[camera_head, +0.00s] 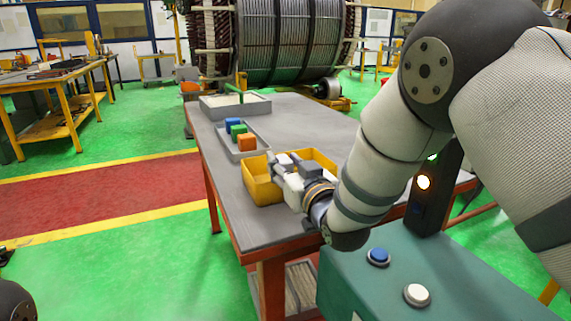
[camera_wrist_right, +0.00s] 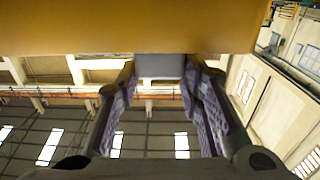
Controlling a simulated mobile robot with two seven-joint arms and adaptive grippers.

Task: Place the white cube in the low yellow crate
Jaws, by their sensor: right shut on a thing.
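The low yellow crate (camera_head: 262,189) stands on the grey table, partly hidden behind my right gripper and forearm. My right gripper (camera_head: 283,164) is at the crate, in front of its opening in the head view. It is shut on the white cube (camera_head: 284,158), of which only a small part shows. In the right wrist view the cube (camera_wrist_right: 160,66) looks grey in shade between the two fingertips. A yellow wall of the crate (camera_wrist_right: 140,28) fills the top of that view, close to the cube. Whether the cube touches the crate cannot be told. My left gripper is not in view.
A grey tray (camera_head: 258,154) with blue, green and orange cubes lies behind the crate. A larger grey tray (camera_head: 222,108) is farther back. A teal console with a blue button (camera_head: 378,257) and a white button (camera_head: 417,294) stands in front. The table's left front is clear.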

